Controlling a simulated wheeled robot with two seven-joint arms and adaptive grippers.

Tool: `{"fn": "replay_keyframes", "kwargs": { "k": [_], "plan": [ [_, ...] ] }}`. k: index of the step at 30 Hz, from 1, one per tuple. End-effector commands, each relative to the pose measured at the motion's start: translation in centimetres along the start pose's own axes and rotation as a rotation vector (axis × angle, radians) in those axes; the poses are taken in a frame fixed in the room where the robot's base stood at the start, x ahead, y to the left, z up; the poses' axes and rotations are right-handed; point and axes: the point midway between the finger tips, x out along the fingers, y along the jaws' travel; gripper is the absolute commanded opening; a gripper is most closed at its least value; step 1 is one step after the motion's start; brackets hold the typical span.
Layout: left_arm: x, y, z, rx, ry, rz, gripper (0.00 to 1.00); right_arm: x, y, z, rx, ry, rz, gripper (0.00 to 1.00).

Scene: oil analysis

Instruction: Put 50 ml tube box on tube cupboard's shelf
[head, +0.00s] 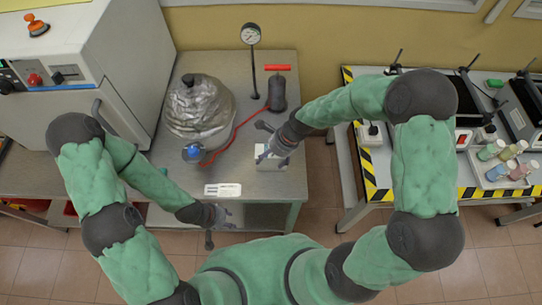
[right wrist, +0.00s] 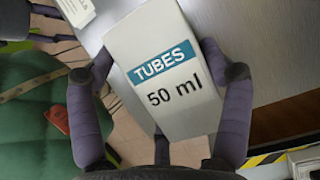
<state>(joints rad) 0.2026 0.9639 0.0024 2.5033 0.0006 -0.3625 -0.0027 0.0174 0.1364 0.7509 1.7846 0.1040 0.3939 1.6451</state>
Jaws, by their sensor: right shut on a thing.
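The 50 ml tube box (right wrist: 165,75) is white with a blue TUBES band, and sits between the two fingers of my right gripper (right wrist: 155,100) in the right wrist view. In the head view, the right gripper (head: 266,142) is shut on the box (head: 272,161) at the right part of the metal table. I cannot tell whether the box touches the tabletop. My left gripper (head: 219,224) is in front of the table's near edge with its fingers apart and empty. I cannot make out a tube cupboard or its shelf.
A large white machine (head: 110,50) is at left. A striped-edge table (head: 470,170) with bottles stands right, across a floor gap.

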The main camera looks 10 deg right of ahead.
Motion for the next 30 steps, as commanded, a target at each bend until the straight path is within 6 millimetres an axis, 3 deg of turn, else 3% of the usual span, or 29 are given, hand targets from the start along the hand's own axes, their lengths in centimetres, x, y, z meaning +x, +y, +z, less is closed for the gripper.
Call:
{"fn": "replay_keyframes", "kwargs": {
  "k": [4, 5, 7, 20, 23, 30],
  "plan": [
    [0.1, 0.0, 0.0, 0.0, 0.0, 0.0, 0.4, 0.2, 0.0, -0.1, 0.0, 0.0, 0.0, 0.38],
    [0.1, 0.0, 0.0, 0.0, 0.0, 0.0, 0.4, 0.3, 0.0, -0.1, 0.0, 0.0, 0.001, 0.82],
    [0.1, 0.0, 0.0, 0.0, 0.0, 0.0, 0.4, 0.3, 0.0, -0.1, 0.0, 0.0, 0.0, 1.0],
    [0.0, 0.0, 0.0, 0.0, 0.0, 0.0, 0.4, 0.0, 0.0, 0.0, -0.001, 0.0, -0.001, 1.0],
    [-0.3, 0.1, 0.0, 0.0, 0.0, 0.0, 0.4, -0.9, -0.1, 0.1, -0.001, 0.0, -0.003, 1.0],
    [-1.3, 0.5, 0.1, 0.0, 0.0, 0.0, 0.4, -5.4, -0.2, 0.1, 0.0, -0.001, -0.005, 1.0]
  ]
}}
